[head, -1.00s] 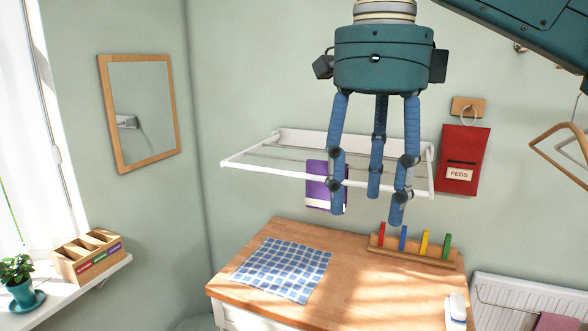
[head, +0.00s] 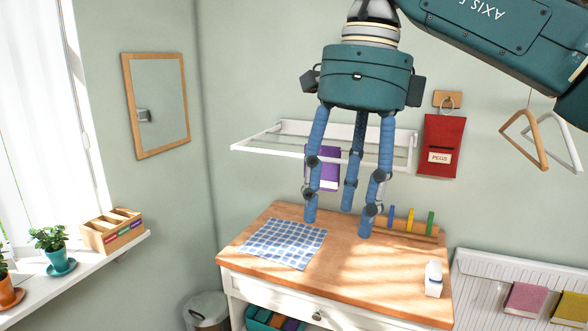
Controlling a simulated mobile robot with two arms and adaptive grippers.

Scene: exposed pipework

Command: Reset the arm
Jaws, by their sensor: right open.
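My right gripper (head: 342,215) hangs from the arm that comes in from the upper right. Its three blue fingers point down and stand apart, open, with nothing between them. In the picture it is in front of the wall rack and over the wooden top of the cabinet (head: 345,262). Its fingers hide part of the purple cloth (head: 329,170) and part of the peg rail. My left gripper is not in view.
The white rack (head: 265,143), red peg bag (head: 441,146) and hangers (head: 540,140) are on the wall. A radiator (head: 480,285) is at right.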

